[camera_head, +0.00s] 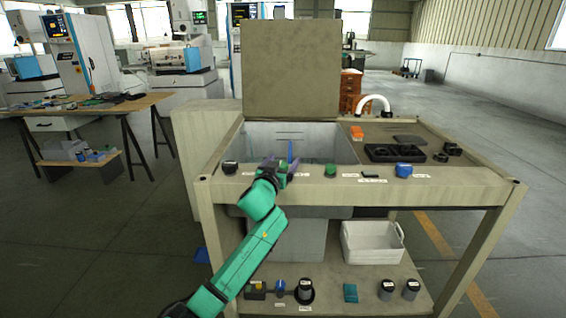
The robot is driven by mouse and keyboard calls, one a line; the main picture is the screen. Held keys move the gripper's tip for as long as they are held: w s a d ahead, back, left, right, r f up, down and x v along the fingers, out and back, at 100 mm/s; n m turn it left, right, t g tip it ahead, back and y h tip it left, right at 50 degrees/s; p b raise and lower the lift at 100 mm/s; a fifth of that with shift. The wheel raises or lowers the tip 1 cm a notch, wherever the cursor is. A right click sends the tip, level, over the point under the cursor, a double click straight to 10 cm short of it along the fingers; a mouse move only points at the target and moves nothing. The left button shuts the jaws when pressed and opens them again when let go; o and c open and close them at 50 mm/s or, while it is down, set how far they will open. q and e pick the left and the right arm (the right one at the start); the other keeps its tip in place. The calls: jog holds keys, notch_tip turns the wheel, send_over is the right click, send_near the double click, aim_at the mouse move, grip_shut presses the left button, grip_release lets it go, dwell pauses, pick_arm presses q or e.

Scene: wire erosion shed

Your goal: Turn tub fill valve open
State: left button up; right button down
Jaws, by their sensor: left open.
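My left gripper (280,163) is open at the front rail of a beige wash bench, over the front edge of its grey tub (330,143). A small green piece shows between or just behind its fingers; I cannot tell if they touch it. A thin blue upright piece (289,151) stands just behind the gripper. The front rail carries a black knob (231,168), a green knob (330,170) and a blue knob (403,169), with white labels too small to read. I cannot tell which is the tub fill valve. My right gripper is out of view.
The tub's lid (290,70) stands upright behind it. A black tray (405,153) and a white curved spout (374,101) are at the right. A white bin (372,243) and fittings with a blue handle (280,286) sit on the lower shelf. The floor at right is clear.

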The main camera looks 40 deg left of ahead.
pick_arm(q)
jog(key=c, duration=1.3)
jog(key=shift+f+n+g+y+b, duration=0.3)
jog(key=shift+n+y+b, duration=0.35)
jog(key=shift+b, duration=0.4)
jog(key=shift+c, duration=0.4)
jog(key=shift+s+a+r+y, duration=0.1)
jog(key=shift+r+y, duration=0.05)
jog(key=shift+y, duration=0.2)
jog(key=shift+r, duration=0.1)
jog(key=o, duration=1.4)
